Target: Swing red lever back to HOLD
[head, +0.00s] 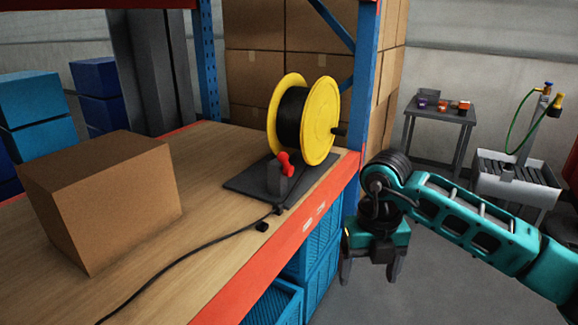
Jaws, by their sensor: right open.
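The red lever (285,165) stands on a dark post on the grey base plate (245,184) of a cable reel. Its red knob end is up, leaning slightly. The yellow reel (318,121) with black cable stands right behind the lever. I cannot read any HOLD marking. My right gripper (371,275) hangs outside the shelf's front edge, to the right of and lower than the lever, pointing down. Its fingers are apart and empty, touching nothing. My left gripper is not in view.
A cardboard box (105,198) sits on the wooden shelf (225,238) at the left. A black cable (180,258) runs across the board. The orange shelf edge (262,278) and blue upright (352,208) lie between my right gripper and the lever. Blue crates (312,262) are below.

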